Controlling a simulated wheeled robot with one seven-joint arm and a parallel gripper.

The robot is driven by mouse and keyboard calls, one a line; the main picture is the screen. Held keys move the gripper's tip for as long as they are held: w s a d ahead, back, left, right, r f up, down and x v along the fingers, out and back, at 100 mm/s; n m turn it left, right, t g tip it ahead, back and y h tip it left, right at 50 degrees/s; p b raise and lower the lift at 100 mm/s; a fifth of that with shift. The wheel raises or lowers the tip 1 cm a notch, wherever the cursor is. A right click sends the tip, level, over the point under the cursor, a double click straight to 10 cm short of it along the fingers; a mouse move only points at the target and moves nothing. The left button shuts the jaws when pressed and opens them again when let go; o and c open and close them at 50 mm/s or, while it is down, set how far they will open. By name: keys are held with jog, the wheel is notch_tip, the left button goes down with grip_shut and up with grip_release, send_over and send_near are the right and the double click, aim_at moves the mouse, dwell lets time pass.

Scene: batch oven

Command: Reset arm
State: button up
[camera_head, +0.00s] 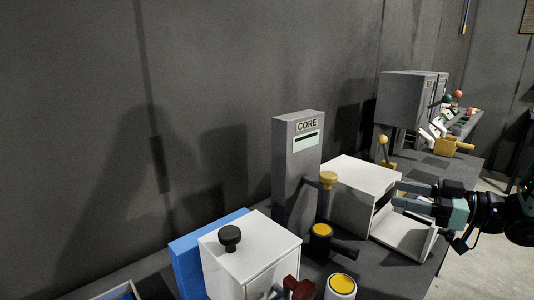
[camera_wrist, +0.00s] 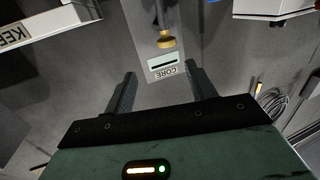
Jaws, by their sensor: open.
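My gripper (camera_head: 404,194) is at the right in the head view, its two fingers apart and pointing left. It is beside a white box-shaped oven (camera_head: 358,178) whose front door (camera_head: 408,232) lies folded down. The fingers show in front of the oven's opening; I cannot tell whether they touch it. In the wrist view my gripper (camera_wrist: 160,90) has its fingers spread with nothing between them. A grey post (camera_wrist: 163,85) labelled CORE stands beyond them, upside down there. The same post (camera_head: 298,160) stands left of the oven in the head view.
A white box with a black knob (camera_head: 250,262) stands at the front beside a blue panel (camera_head: 190,262). Yellow-topped cylinders (camera_head: 320,240) (camera_head: 341,286) stand near the post. A grey cabinet (camera_head: 405,98) stands at the back right. Open floor (camera_head: 470,265) lies at the right.

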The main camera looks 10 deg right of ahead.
jog(key=w+d+f+m+h, duration=0.2)
jog(key=w+f+m+h, duration=0.25)
jog(key=h, duration=0.65)
jog(key=s+a+f+m+g+h, duration=0.1)
jog(key=s+a+m+g, duration=0.25)
jog(key=s, duration=0.45)
jog(key=s+a+f+m+g+h, duration=0.2)
jog(key=s+m+g, duration=0.1)
jog(key=s+g, duration=0.3)
jog(key=s+a+r+n+g, duration=0.1)
jog(key=s+a+r+n, duration=0.1)
jog(key=s+a+n, duration=0.6)
jog(key=s+a, duration=0.6)
jog(key=a, duration=0.3)
jog(key=shift+a+y, duration=0.35)
jog(key=shift+y, duration=0.05)
